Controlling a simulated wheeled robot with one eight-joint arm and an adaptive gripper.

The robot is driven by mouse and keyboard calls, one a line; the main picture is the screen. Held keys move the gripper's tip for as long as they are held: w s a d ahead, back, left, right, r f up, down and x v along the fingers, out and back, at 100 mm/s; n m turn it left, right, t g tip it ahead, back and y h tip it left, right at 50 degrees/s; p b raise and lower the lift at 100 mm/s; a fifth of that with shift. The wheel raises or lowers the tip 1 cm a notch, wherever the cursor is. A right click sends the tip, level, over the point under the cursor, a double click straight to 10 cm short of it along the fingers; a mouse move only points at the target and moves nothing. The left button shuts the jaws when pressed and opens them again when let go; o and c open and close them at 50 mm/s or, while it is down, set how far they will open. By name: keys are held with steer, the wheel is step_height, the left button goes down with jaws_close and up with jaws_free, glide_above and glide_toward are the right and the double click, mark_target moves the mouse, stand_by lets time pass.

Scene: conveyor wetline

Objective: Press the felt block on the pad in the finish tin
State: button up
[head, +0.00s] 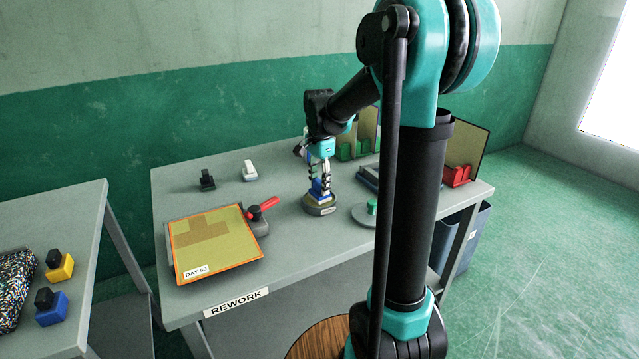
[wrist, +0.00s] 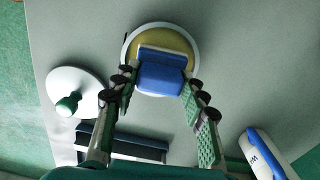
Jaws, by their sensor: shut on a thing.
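My gripper (head: 319,178) points down and is shut on the block, with one finger on each side. The finish tin (head: 320,209) is round, directly under the block. In the wrist view its pale rim (wrist: 195,42) surrounds a yellow-brown pad (wrist: 160,35). The block overlaps the near part of the pad. I cannot tell whether its underside, which is hidden, touches the pad.
A round lid (head: 362,216) with a green knob lies right of the tin. A black block (head: 207,180) and white block (head: 249,171) stand behind. Green (head: 355,150) and red (head: 457,175) racks are right.

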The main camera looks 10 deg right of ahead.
steer(key=shift+f, duration=0.55)
stand_by(1.3)
steer(key=shift+r, duration=3.5)
